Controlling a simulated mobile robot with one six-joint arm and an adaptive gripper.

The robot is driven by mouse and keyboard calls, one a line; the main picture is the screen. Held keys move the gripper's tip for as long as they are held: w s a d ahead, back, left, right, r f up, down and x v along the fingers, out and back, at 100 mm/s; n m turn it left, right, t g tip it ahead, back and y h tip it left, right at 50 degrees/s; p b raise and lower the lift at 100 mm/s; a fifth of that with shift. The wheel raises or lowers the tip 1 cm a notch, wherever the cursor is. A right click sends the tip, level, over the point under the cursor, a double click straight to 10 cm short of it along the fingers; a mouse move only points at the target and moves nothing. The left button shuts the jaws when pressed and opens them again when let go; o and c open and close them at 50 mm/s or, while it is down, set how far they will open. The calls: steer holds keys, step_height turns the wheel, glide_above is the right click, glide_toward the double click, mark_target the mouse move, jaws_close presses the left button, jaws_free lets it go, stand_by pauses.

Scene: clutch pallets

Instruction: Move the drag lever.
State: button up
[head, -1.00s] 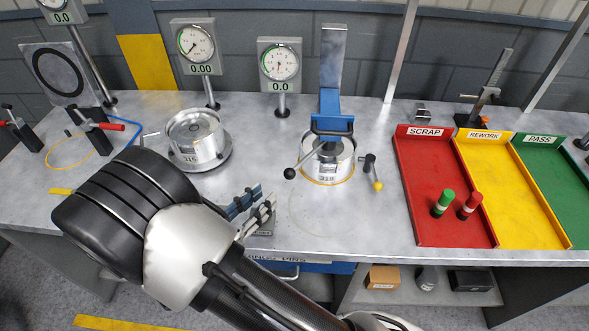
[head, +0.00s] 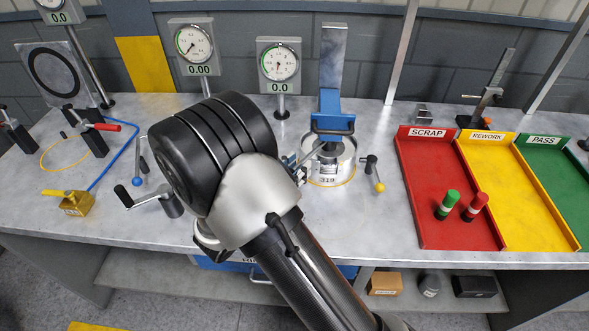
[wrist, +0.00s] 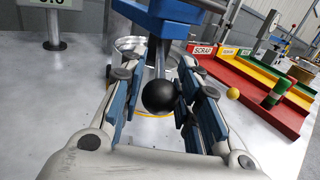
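A lever with a black ball knob (wrist: 160,96), which I take to be the drag lever, belongs to the blue-topped press station. In the wrist view the knob sits between the two blue-padded fingers of my gripper (wrist: 163,105). The gripper is open around it; a gap shows at the left, and contact at the right cannot be told. In the head view my gripper (head: 299,170) is at the left side of the round metal drum (head: 333,170) under the blue press head (head: 330,115). My arm hides the knob there.
A short lever with a yellow ball (head: 379,187) stands right of the drum. Red (head: 425,225), yellow (head: 500,190) and green trays lie farther right. A dial gauge (head: 280,60) stands behind. A crank (head: 145,197) and yellow block (head: 74,205) are left.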

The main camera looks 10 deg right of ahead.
steer(key=shift+c, duration=0.4)
jaws_close()
